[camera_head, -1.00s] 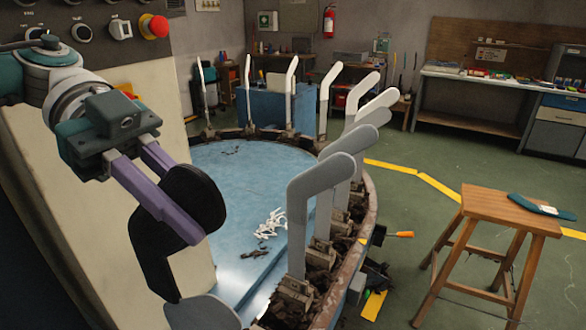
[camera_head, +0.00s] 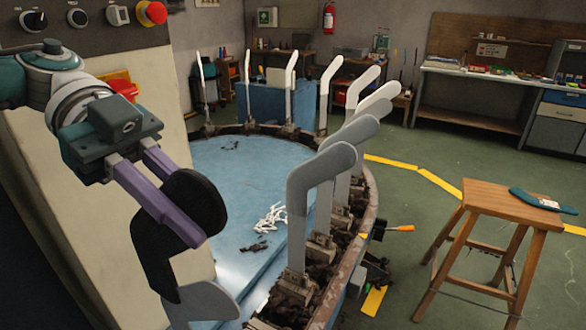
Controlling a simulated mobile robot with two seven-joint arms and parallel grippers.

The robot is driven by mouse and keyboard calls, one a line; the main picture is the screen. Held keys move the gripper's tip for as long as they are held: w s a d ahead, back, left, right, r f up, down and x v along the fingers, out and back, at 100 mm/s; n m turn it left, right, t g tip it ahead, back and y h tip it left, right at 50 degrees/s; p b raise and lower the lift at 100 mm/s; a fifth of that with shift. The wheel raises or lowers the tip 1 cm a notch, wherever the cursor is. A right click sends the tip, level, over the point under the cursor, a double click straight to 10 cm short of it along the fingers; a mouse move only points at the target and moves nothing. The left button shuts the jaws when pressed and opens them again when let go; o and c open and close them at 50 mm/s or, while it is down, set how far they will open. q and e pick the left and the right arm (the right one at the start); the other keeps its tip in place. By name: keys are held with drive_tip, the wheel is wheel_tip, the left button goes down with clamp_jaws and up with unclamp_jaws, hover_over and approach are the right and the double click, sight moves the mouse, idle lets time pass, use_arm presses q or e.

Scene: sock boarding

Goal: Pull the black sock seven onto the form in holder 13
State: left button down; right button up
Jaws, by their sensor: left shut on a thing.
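My left gripper (camera_head: 187,215) is shut on the black sock (camera_head: 195,198) near its upper, toe-like end. A grey form (camera_head: 207,301) shows at the bottom edge, right under the sock's lower end. The sock's lower edge overlaps the form in the picture; whether it is around the form or only in front of it I cannot tell. The form's holder is out of frame, and no holder number is readable. My right gripper is not in view.
Several bare grey and white forms (camera_head: 321,167) stand in holders around the rim of the blue round table (camera_head: 240,178). White scraps lie on it. A beige machine panel (camera_head: 115,225) stands behind my left arm. A wooden stool (camera_head: 485,200) with a teal sock stands right.

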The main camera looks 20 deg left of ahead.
sight(211, 301)
use_arm(q)
drive_tip(key=shift+f+b, duration=4.9)
drive_tip(key=shift+f, duration=1.65)
drive_tip(key=c, duration=0.7)
unclamp_jaws()
drive_tip(key=shift+r, duration=0.1)
drive_tip(key=shift+c, duration=0.2)
drive_tip(key=b+v, duration=0.3)
drive_tip(key=v, duration=0.6)
drive_tip(key=shift+w+a, duration=0.1)
drive_tip(key=shift+a+r, duration=0.2)
drive_tip(key=shift+a, duration=0.15)
drive_tip(key=shift+r, duration=0.1)
